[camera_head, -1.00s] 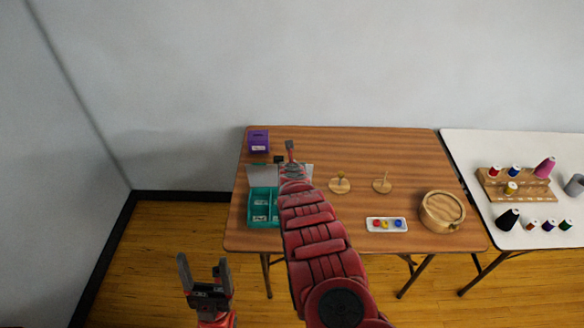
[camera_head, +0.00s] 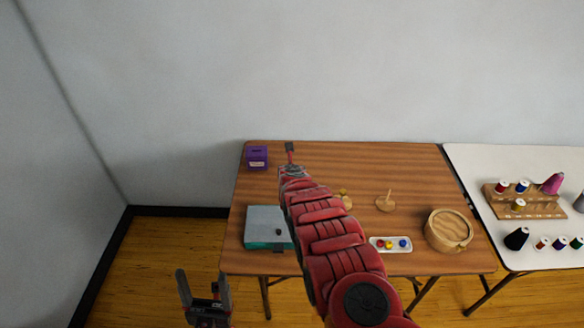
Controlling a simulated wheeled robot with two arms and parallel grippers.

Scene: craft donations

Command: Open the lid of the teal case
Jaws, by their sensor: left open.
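The teal case (camera_head: 262,246) sits at the left front of the brown table. Its grey lid (camera_head: 262,220) lies flat over the top and looks shut, with a small dark knob near its right front. The compartments inside are hidden. My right arm reaches over the table just right of the case and covers its right edge. My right gripper (camera_head: 290,154) is beyond the case near the table's back, apart from the lid; its jaw gap does not show. My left gripper (camera_head: 205,291) is open and empty, low in front of the table, left of the case.
A purple box (camera_head: 257,157) stands at the back left. Right of my arm are a wooden peg stand (camera_head: 385,202), a white tray (camera_head: 378,249) with coloured pieces and a round wooden box (camera_head: 448,231). A white table (camera_head: 480,165) holds a spool rack (camera_head: 524,204).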

